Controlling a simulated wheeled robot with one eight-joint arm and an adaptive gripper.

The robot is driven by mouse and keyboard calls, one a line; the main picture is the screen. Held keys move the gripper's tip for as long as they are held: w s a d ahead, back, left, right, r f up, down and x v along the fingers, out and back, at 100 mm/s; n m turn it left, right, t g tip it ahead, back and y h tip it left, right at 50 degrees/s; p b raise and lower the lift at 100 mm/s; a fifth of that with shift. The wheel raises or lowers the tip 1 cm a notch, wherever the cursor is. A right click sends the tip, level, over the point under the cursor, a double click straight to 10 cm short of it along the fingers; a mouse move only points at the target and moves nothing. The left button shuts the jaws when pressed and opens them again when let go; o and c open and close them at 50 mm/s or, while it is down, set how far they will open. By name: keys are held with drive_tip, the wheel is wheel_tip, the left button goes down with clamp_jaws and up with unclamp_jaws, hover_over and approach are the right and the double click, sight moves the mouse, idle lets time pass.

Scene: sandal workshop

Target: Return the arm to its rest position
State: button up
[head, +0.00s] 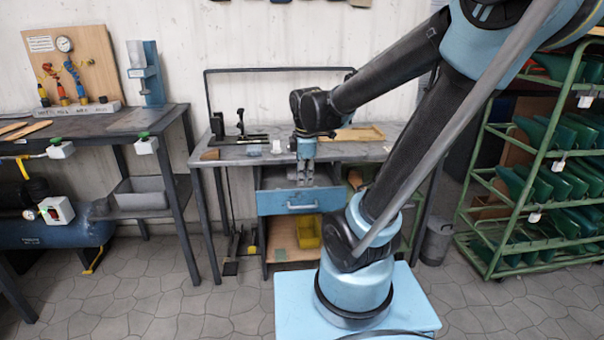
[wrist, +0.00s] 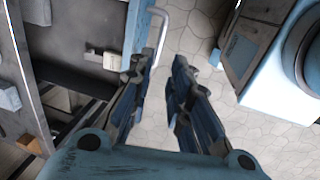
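My arm reaches from the right over my blue base toward the workbench in the head view. My gripper (head: 306,174) points down in front of the bench, above a pulled-out blue drawer (head: 272,202). In the wrist view the two fingers of my gripper (wrist: 160,90) stand apart with floor visible between them, and nothing is between them. The drawer's pale handle (wrist: 159,38) lies close beyond the left finger in the wrist view. A small light block (wrist: 103,60) lies beside the left finger there, seemingly inside the drawer.
The workbench (head: 230,153) carries a black stand and a wooden tray (head: 358,134). A yellow bin (head: 308,231) sits on the shelf below. A green rack (head: 500,232) with green pieces stands right, a grey bin (head: 437,240) beside it. Another bench (head: 110,122) stands left.

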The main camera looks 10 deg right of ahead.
drive_tip(key=s+d+f+m, duration=0.2)
drive_tip(key=s+d+m, duration=0.2)
drive_tip(key=m, duration=0.5)
drive_tip(key=s+d+f+m, duration=0.2)
drive_tip(key=s+d+m, duration=0.3)
drive_tip(key=s+m, duration=0.4)
drive_tip(key=shift+f, duration=0.25)
drive_tip(key=shift+w+f, duration=0.2)
drive_tip(key=shift+w, duration=0.2)
